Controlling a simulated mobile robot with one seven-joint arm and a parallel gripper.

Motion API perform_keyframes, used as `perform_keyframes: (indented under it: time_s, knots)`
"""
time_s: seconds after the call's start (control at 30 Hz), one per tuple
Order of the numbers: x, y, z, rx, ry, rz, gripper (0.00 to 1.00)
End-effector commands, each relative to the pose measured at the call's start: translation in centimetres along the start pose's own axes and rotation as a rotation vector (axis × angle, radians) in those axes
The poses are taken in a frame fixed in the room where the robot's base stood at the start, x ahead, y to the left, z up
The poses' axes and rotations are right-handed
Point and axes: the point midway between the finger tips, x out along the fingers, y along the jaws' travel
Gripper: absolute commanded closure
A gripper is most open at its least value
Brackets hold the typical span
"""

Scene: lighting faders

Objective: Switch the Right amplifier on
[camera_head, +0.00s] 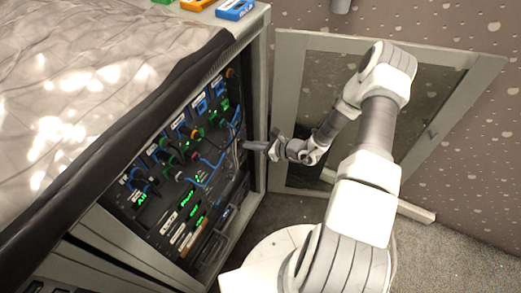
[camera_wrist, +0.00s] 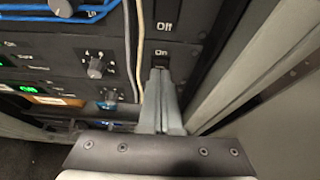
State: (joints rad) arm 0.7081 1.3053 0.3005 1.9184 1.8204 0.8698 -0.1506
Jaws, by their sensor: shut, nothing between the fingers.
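The amplifier rack panel (camera_head: 160,180) shows in the head view as a dark face with knobs, blue cables and green lights. In the wrist view, a dark switch panel (camera_wrist: 180,25) carries an "Off" label above an "On" label. My gripper (camera_wrist: 160,72) is shut and empty, its fingertips right at or just below the "On" label. They hide what lies behind them, and I cannot tell whether they touch the panel. In the head view my gripper (camera_head: 248,145) is at the rack's right edge. No label naming the Right amplifier is readable.
Pale and dark cables (camera_wrist: 133,45) hang just left of my fingers. Several knobs, one a grey knob (camera_wrist: 96,68), sit further left. The rack's side frame (camera_wrist: 255,65) is close on the right. An open glazed door (camera_head: 440,100) stands behind my arm.

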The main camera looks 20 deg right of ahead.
Motion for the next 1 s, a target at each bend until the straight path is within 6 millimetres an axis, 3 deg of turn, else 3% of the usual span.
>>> perform_keyframes:
  time_s: [0.53, 1.0]
  knots:
    - [0.9, 0.0, 1.1, -0.001, 0.002, 0.001, 1.00]
    - [0.4, 0.0, 1.6, 0.000, 0.002, 0.000, 1.00]
